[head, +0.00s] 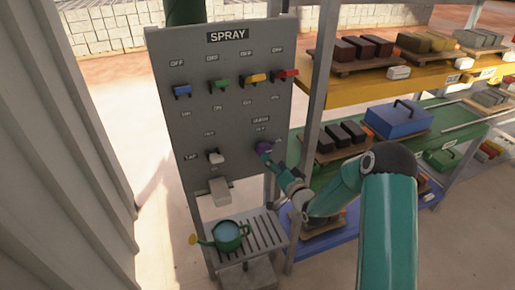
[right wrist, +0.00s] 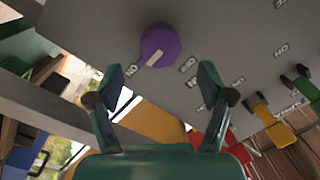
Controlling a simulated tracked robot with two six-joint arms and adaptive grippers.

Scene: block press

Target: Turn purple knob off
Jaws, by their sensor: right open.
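The purple knob (head: 262,148) sits on the lower right of the grey SPRAY panel (head: 225,130), under a small label. In the right wrist view the purple knob (right wrist: 160,44) is round with a pale pointer stripe, slanting toward the picture's lower left. Small labels lie around it; I cannot read them surely. My right gripper (head: 269,156) is just in front of the knob, at its lower right. In the wrist view the right gripper (right wrist: 162,78) has its fingers spread apart, with nothing between them and the knob beyond the tips. My left gripper is not in view.
Blue (head: 182,90), green (head: 219,84), yellow (head: 256,78) and red (head: 286,73) levers line the panel above the knob. A white tap lever (head: 216,157) is at lower left. A green watering can (head: 229,236) stands below. Loaded shelves (head: 440,80) stand close on the right.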

